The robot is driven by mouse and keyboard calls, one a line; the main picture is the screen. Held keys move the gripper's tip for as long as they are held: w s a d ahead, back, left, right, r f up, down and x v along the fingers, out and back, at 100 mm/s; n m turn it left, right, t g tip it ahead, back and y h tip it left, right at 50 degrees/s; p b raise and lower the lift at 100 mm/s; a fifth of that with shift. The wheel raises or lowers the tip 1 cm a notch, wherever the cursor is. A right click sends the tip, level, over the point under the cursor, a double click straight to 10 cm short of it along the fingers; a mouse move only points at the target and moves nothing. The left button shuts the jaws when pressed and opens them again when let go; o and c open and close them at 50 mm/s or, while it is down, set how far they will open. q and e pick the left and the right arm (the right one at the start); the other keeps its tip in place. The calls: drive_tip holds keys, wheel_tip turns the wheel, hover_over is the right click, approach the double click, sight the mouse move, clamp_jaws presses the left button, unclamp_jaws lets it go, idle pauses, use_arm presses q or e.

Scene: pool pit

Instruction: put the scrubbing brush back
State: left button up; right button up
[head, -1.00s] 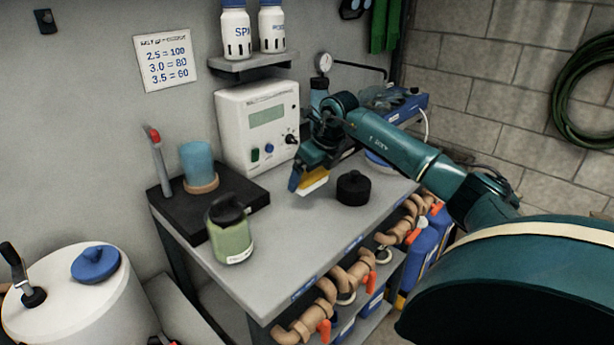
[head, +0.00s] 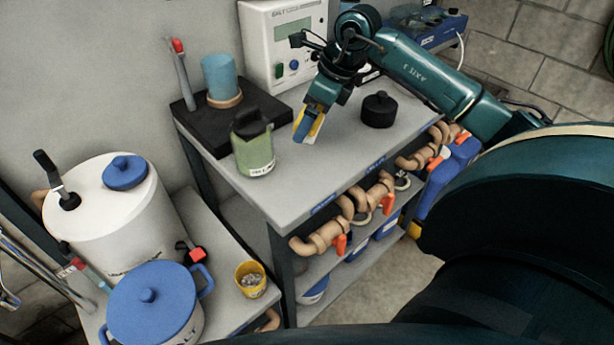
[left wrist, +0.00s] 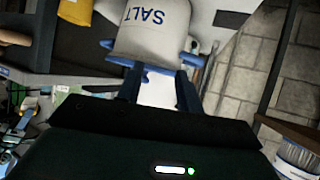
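The scrubbing brush (head: 316,127), yellow with a pale part, is in my right gripper (head: 306,118). It hangs over the grey bench top (head: 310,180), between the green bottle (head: 254,150) and a black knobbed lid (head: 378,110). The blue fingers partly hide it, and I cannot tell whether it touches the bench. My left gripper (left wrist: 158,90) shows only in the left wrist view. Its two fingers are apart with nothing held between them, in front of a pale tub marked SALT (left wrist: 150,35).
A black mat (head: 205,130) holds a blue cup (head: 221,77) and a red-tipped tool (head: 181,70). A white control box (head: 280,45) stands behind. A blue-lidded pot (head: 150,305), white drum (head: 105,225) and yellow cup (head: 250,279) are lower left. The front bench top is clear.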

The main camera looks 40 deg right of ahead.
drive_tip(key=s+a+n, duration=0.3)
drive_tip(key=s+a, duration=0.1)
hover_over(299, 183)
drive_tip(key=s+d, duration=0.1)
drive_tip(key=shift+g+y, duration=0.3)
drive_tip(key=shift+y, duration=0.1)
wheel_tip(299, 183, down, 5)
drive_tip(key=shift+f, duration=0.1)
wheel_tip(299, 183, down, 4)
drive_tip(key=shift+f+p, duration=0.1)
drive_tip(key=shift+p, duration=0.25)
drive_tip(key=shift+f+b, duration=0.25)
drive_tip(key=shift+b, duration=0.05)
drive_tip(key=o, duration=0.7)
drive_tip(key=shift+r, duration=0.1)
